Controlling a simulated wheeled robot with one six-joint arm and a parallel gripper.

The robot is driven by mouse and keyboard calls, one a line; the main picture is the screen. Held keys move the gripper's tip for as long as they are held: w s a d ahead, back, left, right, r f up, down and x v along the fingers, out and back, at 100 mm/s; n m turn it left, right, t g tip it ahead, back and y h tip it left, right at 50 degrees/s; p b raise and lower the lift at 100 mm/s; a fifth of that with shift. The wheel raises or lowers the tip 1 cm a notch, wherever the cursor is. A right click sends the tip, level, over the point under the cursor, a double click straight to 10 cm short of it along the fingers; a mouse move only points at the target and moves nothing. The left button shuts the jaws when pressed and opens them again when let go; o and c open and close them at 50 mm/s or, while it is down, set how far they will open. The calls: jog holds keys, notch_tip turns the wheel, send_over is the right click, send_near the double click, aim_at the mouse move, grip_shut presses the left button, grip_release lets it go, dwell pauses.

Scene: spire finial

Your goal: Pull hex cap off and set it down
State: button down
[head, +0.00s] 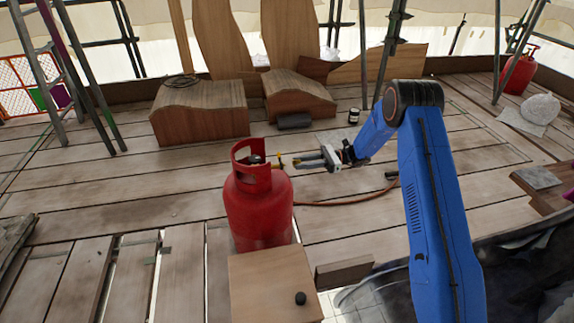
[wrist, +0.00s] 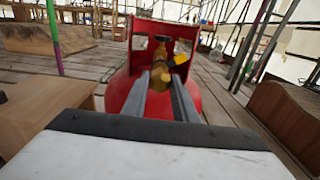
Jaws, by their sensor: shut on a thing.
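A red gas cylinder (head: 258,215) stands upright on the planks, with a collar around its valve. A brass valve (wrist: 161,52) shows inside the collar in the wrist view, with a yellow-and-black piece (wrist: 179,66) beside it. My gripper (head: 297,163) is level with the collar, at the cylinder's right side. In the wrist view its fingers (wrist: 160,80) are closed on a brass piece, taken as the hex cap (wrist: 160,99), in line with the valve. I cannot tell whether the cap is still joined to the valve. The fingers hide its sides.
A wooden box (head: 272,280) stands in front of the cylinder, with a small black knob (head: 300,298) on top. A reddish hose (head: 345,201) lies on the planks behind my arm. Wooden blocks (head: 200,112) and scaffold poles stand farther back. Open planks lie left of the cylinder.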

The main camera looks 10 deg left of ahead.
jog(key=shift+v, duration=1.05)
